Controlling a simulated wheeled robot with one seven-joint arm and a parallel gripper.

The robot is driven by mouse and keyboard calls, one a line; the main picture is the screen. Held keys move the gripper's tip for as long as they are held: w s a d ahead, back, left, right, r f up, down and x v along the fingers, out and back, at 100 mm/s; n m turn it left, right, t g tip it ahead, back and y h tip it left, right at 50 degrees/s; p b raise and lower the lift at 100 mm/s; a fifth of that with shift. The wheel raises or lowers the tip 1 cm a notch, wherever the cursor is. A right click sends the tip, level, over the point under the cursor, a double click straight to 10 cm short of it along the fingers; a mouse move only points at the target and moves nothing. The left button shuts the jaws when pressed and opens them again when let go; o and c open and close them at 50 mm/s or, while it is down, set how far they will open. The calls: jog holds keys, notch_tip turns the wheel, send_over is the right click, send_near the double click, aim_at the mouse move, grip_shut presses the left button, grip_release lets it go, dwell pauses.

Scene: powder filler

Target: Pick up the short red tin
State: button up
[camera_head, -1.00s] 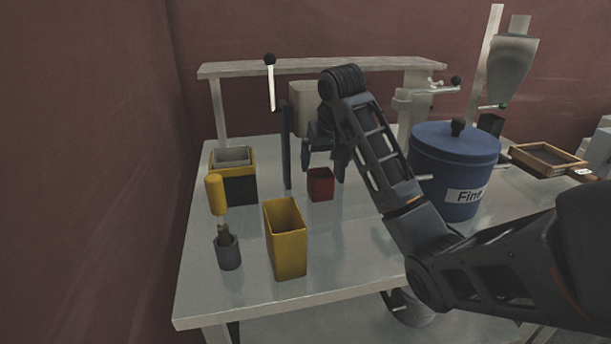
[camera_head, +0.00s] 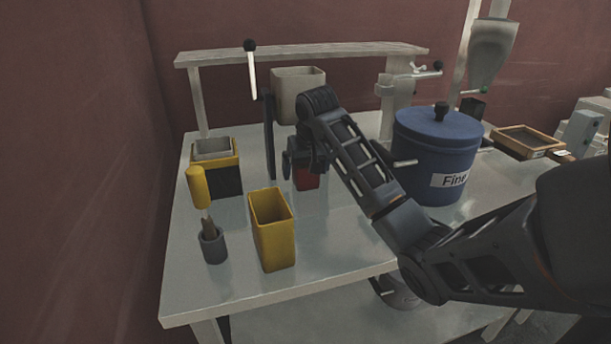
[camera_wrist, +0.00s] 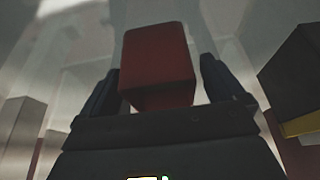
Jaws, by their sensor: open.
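The short red tin (camera_head: 306,181) stands on the table, partly hidden behind my gripper in the head view. In the wrist view the red tin (camera_wrist: 158,62) sits between the two open fingers. My gripper (camera_head: 303,172) is low over the table at the tin; it also shows in the wrist view (camera_wrist: 160,85). A gap shows between the tin and the finger on the right; the left finger is close to the tin's side. Whether either finger touches it I cannot tell.
A tall yellow tin (camera_head: 273,232) stands in front. A grey cup (camera_head: 213,246) with a yellow-handled tool (camera_head: 198,187) and a yellow-black box (camera_head: 226,179) are at left. A blue "Fine" drum (camera_head: 434,157) stands at right. A raised shelf (camera_head: 310,52) spans the back.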

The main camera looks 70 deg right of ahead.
jog(key=c, duration=1.3)
jog(key=shift+o, duration=0.2)
jog(key=shift+r, duration=0.1)
